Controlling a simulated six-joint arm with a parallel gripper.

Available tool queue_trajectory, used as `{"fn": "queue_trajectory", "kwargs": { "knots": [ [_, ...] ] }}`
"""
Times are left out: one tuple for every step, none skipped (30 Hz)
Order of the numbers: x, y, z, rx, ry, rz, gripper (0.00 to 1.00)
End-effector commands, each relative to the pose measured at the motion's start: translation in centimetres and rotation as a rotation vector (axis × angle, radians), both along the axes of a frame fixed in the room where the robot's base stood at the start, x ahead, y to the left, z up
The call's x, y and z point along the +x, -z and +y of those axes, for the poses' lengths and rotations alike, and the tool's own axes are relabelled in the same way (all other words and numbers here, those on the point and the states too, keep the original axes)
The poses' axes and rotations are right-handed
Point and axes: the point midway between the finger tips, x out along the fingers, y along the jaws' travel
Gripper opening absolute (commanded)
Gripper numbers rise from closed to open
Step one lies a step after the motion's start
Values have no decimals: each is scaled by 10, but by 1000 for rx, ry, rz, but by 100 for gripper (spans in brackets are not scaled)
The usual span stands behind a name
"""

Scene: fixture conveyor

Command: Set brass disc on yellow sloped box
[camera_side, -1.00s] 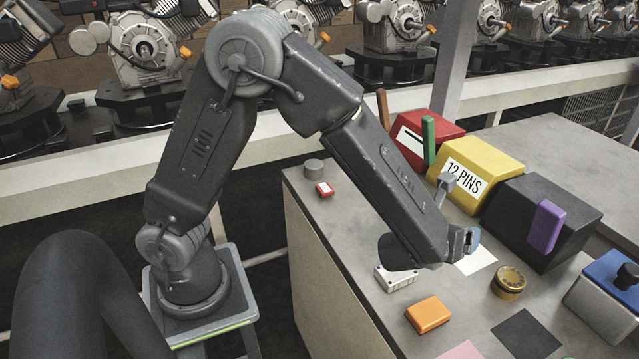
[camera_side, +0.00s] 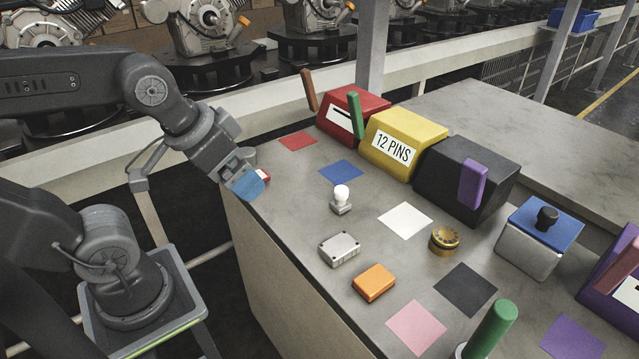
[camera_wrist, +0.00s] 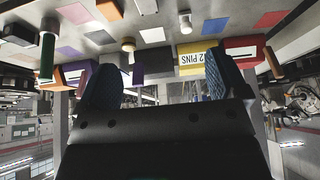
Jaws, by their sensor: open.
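The brass disc (camera_side: 444,241) is a short round brass-coloured piece lying on the grey table, near the white square and the black box. It also shows in the upside-down wrist view (camera_wrist: 128,44). The yellow sloped box (camera_side: 405,143), labelled "12 PINS", stands at the table's back between the red and black boxes; in the wrist view it is beyond the fingers (camera_wrist: 189,57). Its top looks bare. My gripper (camera_side: 249,184) is at the table's left edge, well left of both. In the wrist view its fingers are apart with nothing between them (camera_wrist: 161,82).
A small red block (camera_side: 263,175) is right beside my gripper, partly hidden. A white bulb-like piece (camera_side: 341,198), silver box (camera_side: 339,249) and orange block (camera_side: 374,282) stand on the table. A green cylinder (camera_side: 491,330) rises at the front. Coloured flat squares lie between.

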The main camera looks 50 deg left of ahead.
Motion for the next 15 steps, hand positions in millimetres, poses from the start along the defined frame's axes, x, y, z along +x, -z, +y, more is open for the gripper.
{"fn": "queue_trajectory", "kwargs": {
  "knots": [
    [0, 0, 0, 0, 0, 1, 92],
    [0, 0, 0, 0, 1, 1, 92],
    [0, 0, 0, 2, 1, 1, 92],
    [0, 0, 0, 2, 1, 1, 92],
    [0, 0, 0, 2, 2, 1, 92],
    [0, 0, 0, 2, 2, 1, 92],
    [0, 0, 0, 3, 3, 1, 92],
    [0, 0, 0, 3, 3, 1, 92],
    [0, 0, 0, 5, 4, 1, 92],
    [1, 0, 0, 7, 7, 3, 92],
    [2, 0, 0, 13, 14, 6, 92],
    [4, 0, 0, 30, 31, 13, 92],
    [6, 1, 0, 48, 49, 23, 92],
    [9, 2, 0, 73, 75, 35, 92],
    [15, 2, 0, 115, 119, 54, 92]
  ]
}}
